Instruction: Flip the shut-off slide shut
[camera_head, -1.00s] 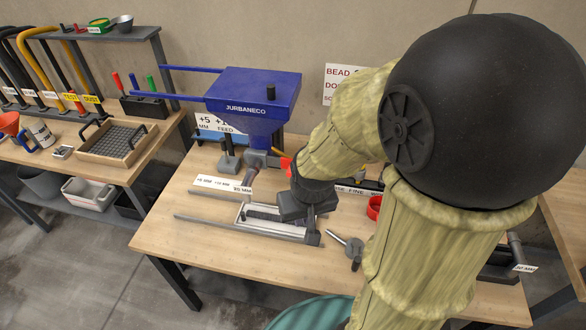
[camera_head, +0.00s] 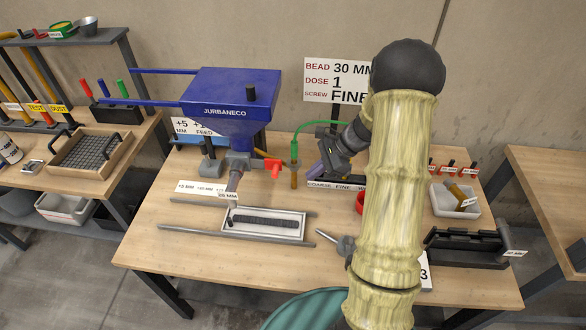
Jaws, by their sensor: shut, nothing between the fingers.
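The blue hopper (camera_head: 230,95) marked JURBANECO stands at the back of the table. Below it is a grey outlet (camera_head: 238,160) with a slanted tube (camera_head: 234,180). A red-orange handle (camera_head: 273,167), which looks like the shut-off slide's, sticks out to the right of the outlet. My gripper (camera_head: 318,171) is to the right of this handle, apart from it, shut and empty. Its fingers point down and left. Part of my wrist is hidden behind my own arm.
A white tray with a dark bead (camera_head: 230,228) lies in front, between grey rails (camera_head: 200,233). A metal tool (camera_head: 335,241) lies at the front right.

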